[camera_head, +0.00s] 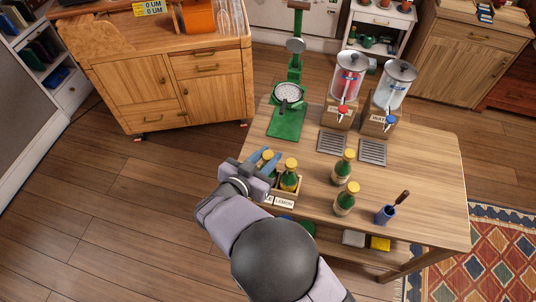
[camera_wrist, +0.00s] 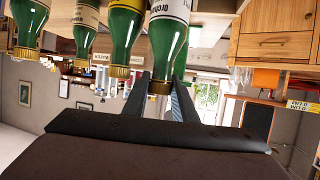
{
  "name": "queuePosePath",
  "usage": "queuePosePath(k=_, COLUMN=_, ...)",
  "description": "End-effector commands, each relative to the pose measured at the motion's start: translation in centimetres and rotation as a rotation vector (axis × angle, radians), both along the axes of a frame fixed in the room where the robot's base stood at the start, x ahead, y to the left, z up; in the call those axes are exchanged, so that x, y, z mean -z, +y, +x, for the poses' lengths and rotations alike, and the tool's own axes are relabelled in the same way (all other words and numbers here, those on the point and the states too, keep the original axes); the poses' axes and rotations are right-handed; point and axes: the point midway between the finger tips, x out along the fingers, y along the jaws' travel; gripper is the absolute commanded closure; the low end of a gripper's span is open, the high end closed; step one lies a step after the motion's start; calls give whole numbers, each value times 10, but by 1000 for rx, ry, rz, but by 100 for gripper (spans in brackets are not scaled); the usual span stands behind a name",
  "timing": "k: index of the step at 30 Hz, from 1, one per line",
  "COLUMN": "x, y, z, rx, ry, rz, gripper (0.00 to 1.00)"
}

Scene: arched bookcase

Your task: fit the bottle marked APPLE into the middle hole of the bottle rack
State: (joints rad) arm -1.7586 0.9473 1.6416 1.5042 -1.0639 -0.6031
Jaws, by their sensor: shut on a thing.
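The bottle rack (camera_head: 298,186) stands at the table's left front edge. Its front labels read LEMON and, partly covered, one ending in LE. A green bottle with a yellow cap (camera_head: 289,178) stands in it at the LEMON end. My gripper (camera_head: 265,163) is at the rack's left part, shut on a green bottle with a yellow cap (camera_head: 267,155). In the wrist view, turned upside down, the fingers (camera_wrist: 161,92) close on the held bottle (camera_wrist: 168,45); its label is cut off and its fruit name unreadable. My gripper hides the rack's left and middle holes, so I cannot tell how deep the bottle sits.
Two more green bottles (camera_head: 343,168) (camera_head: 345,199) stand on the table right of the rack. A blue cup with a brush (camera_head: 385,214) is at the right. A green press (camera_head: 287,120) and two drink dispensers (camera_head: 347,85) (camera_head: 391,92) stand at the back.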

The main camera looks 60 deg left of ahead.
Motion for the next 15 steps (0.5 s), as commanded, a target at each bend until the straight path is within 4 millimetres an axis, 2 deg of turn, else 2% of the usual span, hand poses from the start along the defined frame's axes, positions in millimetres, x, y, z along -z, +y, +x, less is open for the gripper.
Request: queuePosePath(k=15, x=11, y=1, z=0, rx=0, ry=-1, rz=3, gripper=100)
